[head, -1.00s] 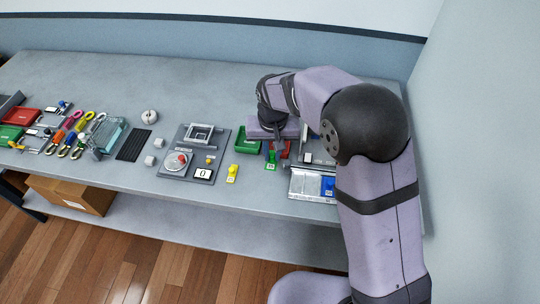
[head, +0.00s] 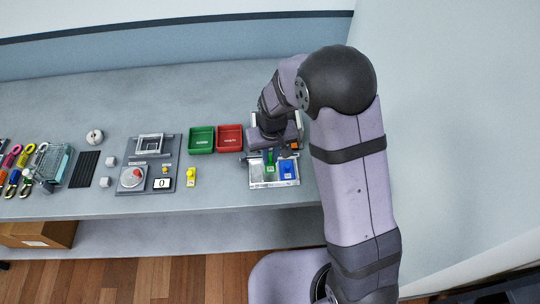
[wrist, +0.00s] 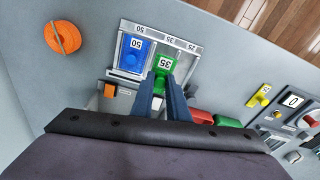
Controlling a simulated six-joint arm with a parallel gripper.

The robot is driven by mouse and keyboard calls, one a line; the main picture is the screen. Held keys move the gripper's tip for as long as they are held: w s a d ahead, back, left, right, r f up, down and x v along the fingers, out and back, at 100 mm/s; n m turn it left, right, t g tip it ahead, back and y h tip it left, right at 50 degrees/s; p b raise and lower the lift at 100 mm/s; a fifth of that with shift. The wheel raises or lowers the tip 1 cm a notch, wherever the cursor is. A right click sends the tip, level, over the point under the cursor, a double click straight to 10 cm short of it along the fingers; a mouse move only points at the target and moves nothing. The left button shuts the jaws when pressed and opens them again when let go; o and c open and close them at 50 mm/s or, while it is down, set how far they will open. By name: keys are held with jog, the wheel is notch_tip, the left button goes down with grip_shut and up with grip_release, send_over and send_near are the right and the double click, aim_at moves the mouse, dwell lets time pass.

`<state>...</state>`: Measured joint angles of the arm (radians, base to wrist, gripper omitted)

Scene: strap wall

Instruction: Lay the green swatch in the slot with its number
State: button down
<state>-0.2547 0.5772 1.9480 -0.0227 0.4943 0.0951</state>
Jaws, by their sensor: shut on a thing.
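The green swatch (wrist: 163,66), marked 35, is held between the two fingers of my gripper (wrist: 165,86). It is over the middle slot, marked 35, of the grey slotted tray (wrist: 126,45); I cannot tell whether it touches the slot floor. The blue swatch (wrist: 132,54), marked 50, lies in the slot beside it, marked 50. The slot marked 25 looks empty. In the head view the green swatch (head: 269,158) shows in the tray area beside the blue swatch (head: 287,169); my wrist hides part of the tray's back.
The yellow swatch (head: 191,177) stands on the table left of the tray. Green (head: 202,139) and red (head: 230,138) bins are behind it. A panel with a dial (head: 132,178) is farther left. An orange round thing (wrist: 62,37) lies beside the tray in the wrist view.

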aim_at(270, 163)
jog(key=shift+f, duration=0.2)
jog(key=shift+f+b, duration=1.65)
jog(key=shift+f, duration=0.3)
jog(key=shift+f, duration=0.2)
jog(key=c, duration=1.2)
grip_release()
jog(key=shift+r, duration=0.1)
jog(key=shift+r+p, duration=2.55)
jog(key=shift+r, duration=0.4)
